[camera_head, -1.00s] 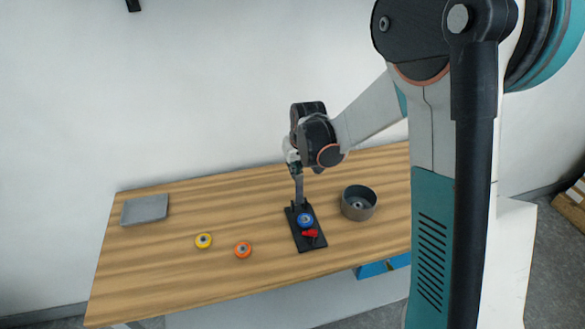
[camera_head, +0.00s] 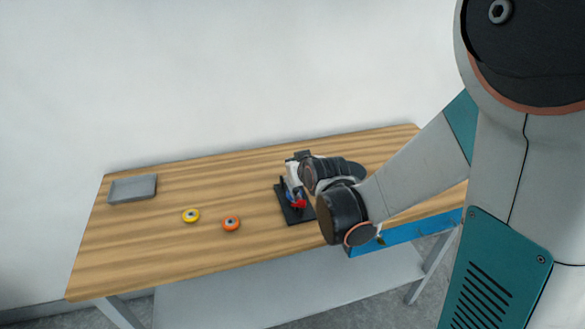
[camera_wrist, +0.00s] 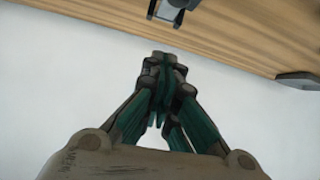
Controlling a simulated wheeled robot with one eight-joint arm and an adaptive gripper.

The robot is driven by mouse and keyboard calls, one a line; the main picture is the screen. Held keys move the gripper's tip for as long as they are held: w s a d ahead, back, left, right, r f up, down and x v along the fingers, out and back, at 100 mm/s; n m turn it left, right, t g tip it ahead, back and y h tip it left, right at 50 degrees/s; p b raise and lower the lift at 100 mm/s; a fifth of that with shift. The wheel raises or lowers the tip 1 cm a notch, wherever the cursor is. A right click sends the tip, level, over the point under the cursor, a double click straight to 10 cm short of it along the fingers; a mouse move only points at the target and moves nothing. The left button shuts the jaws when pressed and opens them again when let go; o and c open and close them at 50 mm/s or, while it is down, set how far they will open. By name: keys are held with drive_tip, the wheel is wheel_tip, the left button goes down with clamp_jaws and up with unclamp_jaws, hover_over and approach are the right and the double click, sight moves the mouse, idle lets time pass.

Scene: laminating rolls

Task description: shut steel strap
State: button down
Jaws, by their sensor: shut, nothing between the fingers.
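The black base (camera_head: 297,216) of the fixture lies on the wooden table, with a red part (camera_head: 299,204) at its front. A blue roll (camera_head: 290,198) on it is mostly covered by my arm. I cannot make out the steel strap clearly in the head view. My gripper (camera_head: 290,176) is at the fixture there, its tips hard to see. In the wrist view my gripper (camera_wrist: 162,60) is shut and empty. A grey and black part (camera_wrist: 170,10), probably of the fixture, is cut off at the top edge, apart from the fingers.
A grey tray (camera_head: 133,188) is at the back left. A blue part (camera_head: 400,240) is under the right front edge. The round grey container is hidden.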

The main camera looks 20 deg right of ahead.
sight(295, 192)
drive_tip(key=shift+s+f+b, duration=0.75)
drive_tip(key=shift+s+f, duration=0.3)
drive_tip(key=shift+f, duration=0.05)
drive_tip(key=shift+s+f+b, duration=0.8)
drive_tip(key=shift+f+b, duration=0.15)
drive_tip(key=shift+f, duration=0.15)
